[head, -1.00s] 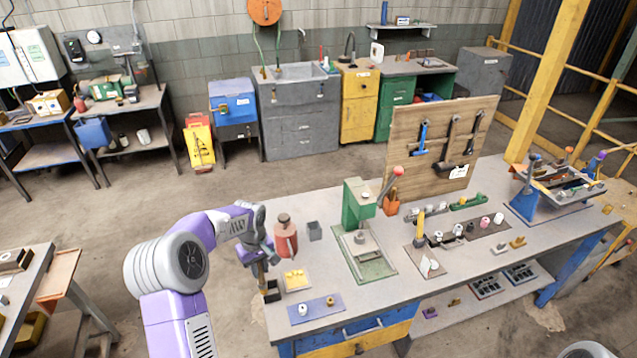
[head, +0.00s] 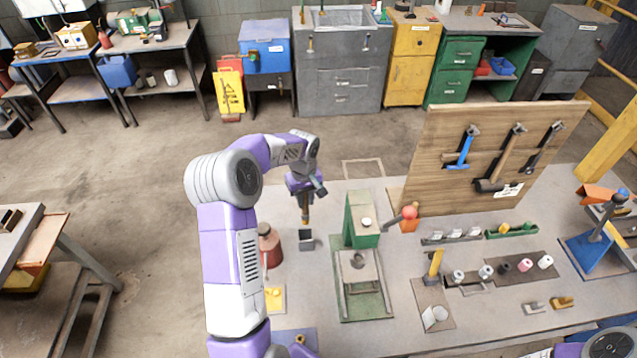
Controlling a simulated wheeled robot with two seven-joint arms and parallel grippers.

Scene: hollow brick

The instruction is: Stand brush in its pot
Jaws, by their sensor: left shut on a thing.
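My left gripper (head: 305,188) is shut on the brush (head: 305,208), which hangs nearly upright below it with a tan-brown body. The small grey square pot (head: 306,243) stands on the workbench directly under the brush in the head view. The brush's lower end shows at or just above the pot's dark opening; I cannot tell whether it is inside. My right gripper is not in view.
A red-brown can (head: 269,244) stands just left of the pot, partly behind my left arm. A green press (head: 362,225) stands close on the right. A wooden tool board (head: 490,158) rises at the back right of the workbench (head: 400,270).

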